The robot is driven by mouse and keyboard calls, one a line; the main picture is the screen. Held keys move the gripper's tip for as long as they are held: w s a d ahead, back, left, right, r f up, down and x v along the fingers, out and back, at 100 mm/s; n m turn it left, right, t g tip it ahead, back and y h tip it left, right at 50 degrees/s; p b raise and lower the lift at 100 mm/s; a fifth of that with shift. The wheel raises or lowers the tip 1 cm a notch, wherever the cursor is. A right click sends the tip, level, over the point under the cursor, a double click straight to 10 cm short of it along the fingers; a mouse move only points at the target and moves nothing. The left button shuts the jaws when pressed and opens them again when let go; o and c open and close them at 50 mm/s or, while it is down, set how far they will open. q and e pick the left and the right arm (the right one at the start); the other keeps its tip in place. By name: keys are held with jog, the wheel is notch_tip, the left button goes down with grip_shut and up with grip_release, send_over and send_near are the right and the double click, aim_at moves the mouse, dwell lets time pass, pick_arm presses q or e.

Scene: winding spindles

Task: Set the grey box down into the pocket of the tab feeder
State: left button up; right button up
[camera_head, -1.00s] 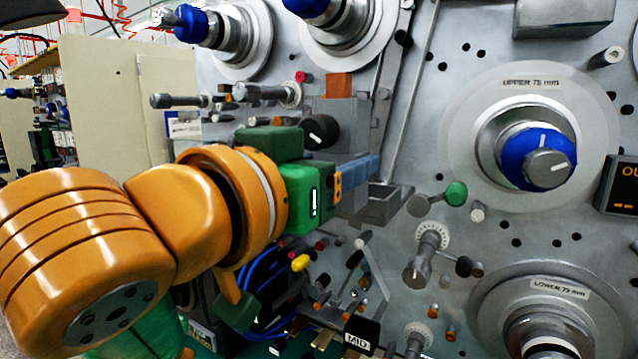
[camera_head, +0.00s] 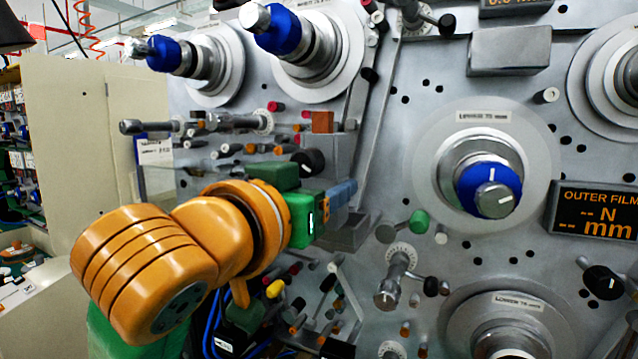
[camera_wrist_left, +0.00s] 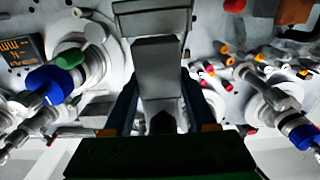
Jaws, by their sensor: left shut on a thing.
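My left gripper (camera_head: 340,196) reaches in from the left in the head view, its blue-grey fingers in front of the machine face. In the left wrist view the grey box (camera_wrist_left: 157,68) sits between the two dark fingers (camera_wrist_left: 160,104), which are shut on it. The tab feeder (camera_head: 343,237) is a grey open-topped holder just below the fingertips. Its pocket floor is not visible, and I cannot tell whether the box touches it. My right gripper is not in view.
An orange block (camera_head: 322,122) stands just above and behind the gripper. A green knob (camera_head: 419,222) sticks out to the right of the feeder. Several small coloured pegs crowd the panel below. A large blue-capped spindle (camera_head: 490,188) stands further right.

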pick_arm(q)
jog(key=p+x, duration=0.1)
jog(key=x, duration=0.2)
jog(key=shift+w+d+p, duration=0.15)
jog(key=shift+w+p, duration=0.2)
jog(key=shift+w+f+b, duration=0.15)
jog(key=shift+f+b, duration=0.85)
jog(key=shift+f, duration=0.05)
jog(key=o, duration=1.2)
jog(key=shift+c, duration=0.2)
